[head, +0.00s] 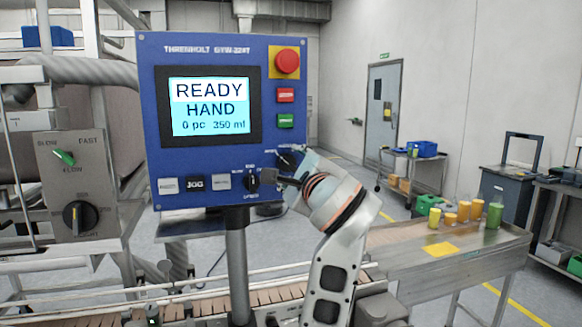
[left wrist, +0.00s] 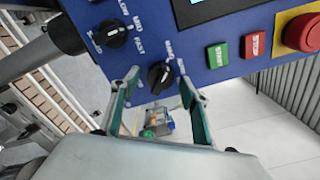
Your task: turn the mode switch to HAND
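The mode switch, a black knob (head: 285,158), is at the lower right of the blue control panel (head: 290,200), below the green button. It also shows in the left wrist view (left wrist: 160,75). Its small labels are too blurred to read surely. The panel screen (head: 210,106) reads READY, HAND, 0 pc, 350 ml. My left gripper (head: 284,177) is at the panel's lower right corner. In the left wrist view its fingers (left wrist: 158,88) are spread apart, one on each side of the knob, with gaps and nothing held. My right gripper is not in view.
A speed knob (head: 253,180) sits close to the left of the mode switch. The green button (head: 286,121), red button (head: 286,95) and emergency stop (head: 287,62) are above. A conveyor (head: 190,305) runs below the panel. A side table (head: 460,250) with bottles stands at right.

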